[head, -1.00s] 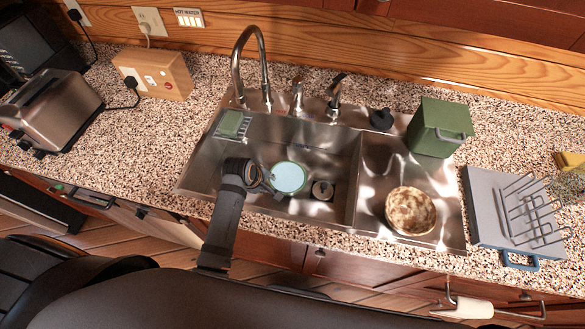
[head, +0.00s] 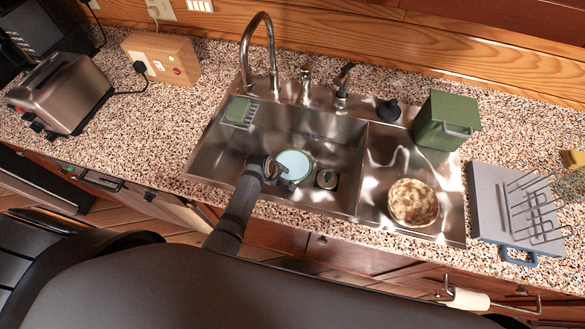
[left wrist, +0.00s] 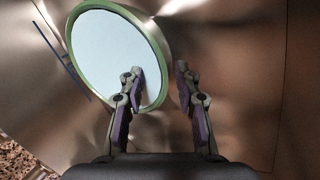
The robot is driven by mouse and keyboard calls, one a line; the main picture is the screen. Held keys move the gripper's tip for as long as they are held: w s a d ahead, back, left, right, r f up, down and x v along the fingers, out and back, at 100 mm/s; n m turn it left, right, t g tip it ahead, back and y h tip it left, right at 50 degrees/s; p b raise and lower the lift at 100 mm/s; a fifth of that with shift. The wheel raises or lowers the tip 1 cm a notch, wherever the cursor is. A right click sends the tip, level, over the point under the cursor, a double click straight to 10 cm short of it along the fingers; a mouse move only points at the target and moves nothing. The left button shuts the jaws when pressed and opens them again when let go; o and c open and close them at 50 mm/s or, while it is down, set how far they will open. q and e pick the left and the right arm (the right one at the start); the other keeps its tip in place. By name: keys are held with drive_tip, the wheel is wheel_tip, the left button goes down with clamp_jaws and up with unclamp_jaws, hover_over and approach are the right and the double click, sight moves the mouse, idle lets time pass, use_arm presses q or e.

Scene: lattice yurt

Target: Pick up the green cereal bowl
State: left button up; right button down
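The green cereal bowl (head: 295,163) sits in the left basin of the steel sink (head: 330,135). It has a green rim and a pale blue inside. In the left wrist view the bowl (left wrist: 112,50) fills the upper left. My left gripper (head: 284,178) reaches into the basin at the bowl's near left edge. In the left wrist view the gripper (left wrist: 159,72) is open and empty, with one finger over the bowl's inside and the other outside the rim. I cannot tell whether either finger touches it. My right gripper is not in view.
A faucet (head: 273,60) arches behind the basin. A green sponge (head: 238,110) lies in a rack at the basin's back left. The drain (head: 326,179) is right of the bowl.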

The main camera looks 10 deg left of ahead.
use_arm(q)
drive_tip(key=shift+w+f, duration=0.2)
drive_tip(key=shift+f, duration=0.35)
drive_tip(key=shift+d, duration=0.1)
clamp_jaws()
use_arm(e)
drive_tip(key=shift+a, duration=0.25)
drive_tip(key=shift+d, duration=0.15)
use_arm(q)
drive_tip(key=shift+r, duration=0.4)
wheel_tip(320, 180, up, 9)
drive_tip(key=shift+r+b, duration=0.2)
drive_tip(key=shift+b, duration=0.2)
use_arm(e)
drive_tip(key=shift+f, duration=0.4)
